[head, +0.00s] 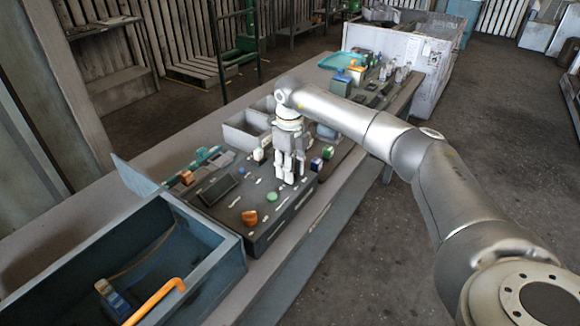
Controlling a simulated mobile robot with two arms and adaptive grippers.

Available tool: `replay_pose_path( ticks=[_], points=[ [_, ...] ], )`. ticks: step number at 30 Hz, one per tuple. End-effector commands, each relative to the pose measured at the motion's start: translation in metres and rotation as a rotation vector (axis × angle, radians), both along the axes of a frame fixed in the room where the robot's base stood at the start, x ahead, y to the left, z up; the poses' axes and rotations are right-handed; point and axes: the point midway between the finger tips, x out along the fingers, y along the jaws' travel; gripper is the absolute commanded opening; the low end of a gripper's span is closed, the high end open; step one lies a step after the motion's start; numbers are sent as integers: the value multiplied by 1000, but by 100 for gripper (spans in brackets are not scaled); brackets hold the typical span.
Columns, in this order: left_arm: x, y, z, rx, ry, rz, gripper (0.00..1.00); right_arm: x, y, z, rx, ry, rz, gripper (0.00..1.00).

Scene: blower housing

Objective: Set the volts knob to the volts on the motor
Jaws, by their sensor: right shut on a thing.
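My right gripper (289,176) points straight down over the dark control panel (222,210), near its right end. Its fingers are shut on what seems to be a panel knob, which the fingers hide. I cannot read the knob's setting or any label from here. An orange knob (249,217) and a green button (271,196) sit on the panel to the left of the gripper. I cannot make out the motor or its voltage marking for sure. My left gripper is not in view.
An open blue-grey bin (222,246) stands at the front left, with an orange bar (155,300) in it. Grey trays (243,128) sit behind the gripper. Small blocks (316,164) stand close to its right. More parts crowd the bench's far end.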

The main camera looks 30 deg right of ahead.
Motion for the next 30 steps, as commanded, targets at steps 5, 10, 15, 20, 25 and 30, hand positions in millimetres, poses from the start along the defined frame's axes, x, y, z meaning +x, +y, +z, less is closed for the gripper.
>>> replay_pose_path(
  ticks=[5, 10, 15, 20, 25, 30],
  points=[
    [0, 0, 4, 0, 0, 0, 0, 0, 0, 1, -1, 0, -154, 6],
    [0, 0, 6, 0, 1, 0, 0, 0, 0, 0, -1, 0, -278, 6],
    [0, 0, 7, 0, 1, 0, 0, 0, 0, 0, -1, 0, -368, 6],
    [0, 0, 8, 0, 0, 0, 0, 0, 0, 0, -1, 0, -422, 6],
    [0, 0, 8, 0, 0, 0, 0, 0, 0, 0, 0, 0, -448, 6],
    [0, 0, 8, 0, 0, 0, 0, 0, 0, 0, 0, 0, -455, 6]
  ],
)
